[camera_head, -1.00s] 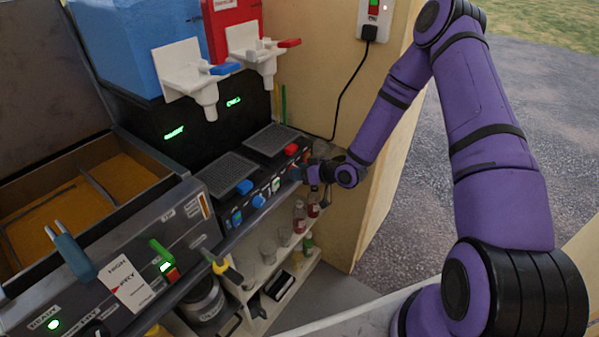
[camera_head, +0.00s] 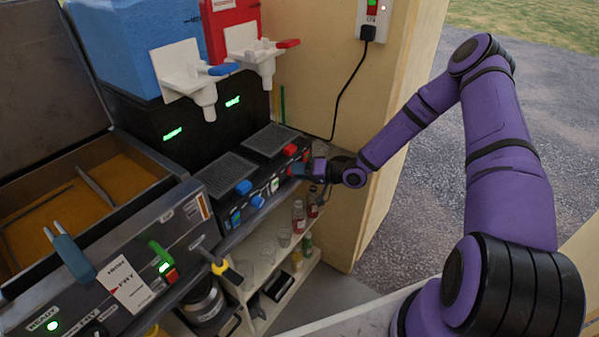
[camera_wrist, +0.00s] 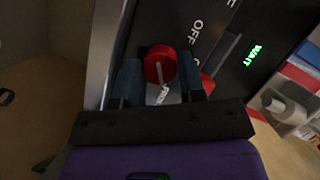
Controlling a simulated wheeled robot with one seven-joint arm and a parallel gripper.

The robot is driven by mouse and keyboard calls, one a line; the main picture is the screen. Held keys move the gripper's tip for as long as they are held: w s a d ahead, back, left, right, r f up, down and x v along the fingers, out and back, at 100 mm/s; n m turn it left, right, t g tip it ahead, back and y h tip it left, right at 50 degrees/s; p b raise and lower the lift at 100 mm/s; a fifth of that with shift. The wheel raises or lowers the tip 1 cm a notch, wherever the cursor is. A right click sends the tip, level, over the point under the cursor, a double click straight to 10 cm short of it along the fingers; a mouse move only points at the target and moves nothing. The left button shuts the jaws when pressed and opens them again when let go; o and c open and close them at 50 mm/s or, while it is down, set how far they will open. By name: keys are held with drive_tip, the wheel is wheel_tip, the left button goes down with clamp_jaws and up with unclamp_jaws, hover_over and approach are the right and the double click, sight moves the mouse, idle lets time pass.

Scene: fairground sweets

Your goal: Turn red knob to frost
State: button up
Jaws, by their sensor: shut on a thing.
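The red knob (camera_wrist: 157,62) is round, with a pale pointer line across its face. It sits on a dark front panel of the slush machine (camera_head: 272,178). In the wrist view the pointer line runs down toward a white label (camera_wrist: 166,95) near the gripper palm, whose word I cannot read surely. "OFF" lettering (camera_wrist: 195,29) is to the knob's upper right. My gripper (camera_wrist: 161,72) has its blue fingers on both sides of the knob, shut on it. In the head view my gripper (camera_head: 302,170) is at the panel's right end and covers part of it.
A second red part (camera_wrist: 207,84) is right beside one finger. A green "WAIT" display (camera_wrist: 254,55) is lit. Blue knobs (camera_head: 257,201) are farther left on the panel. A wooden wall (camera_head: 370,120) stands close to the right. A shelf with bottles (camera_head: 299,217) is below.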

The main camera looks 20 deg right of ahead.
idle(0.4)
drive_tip(key=o, duration=0.6)
drive_tip(key=shift+o, duration=0.2)
drive_tip(key=shift+d, duration=0.1)
drive_tip(key=v, duration=1)
drive_tip(key=shift+d, duration=0.35)
drive_tip(key=shift+s, duration=0.15)
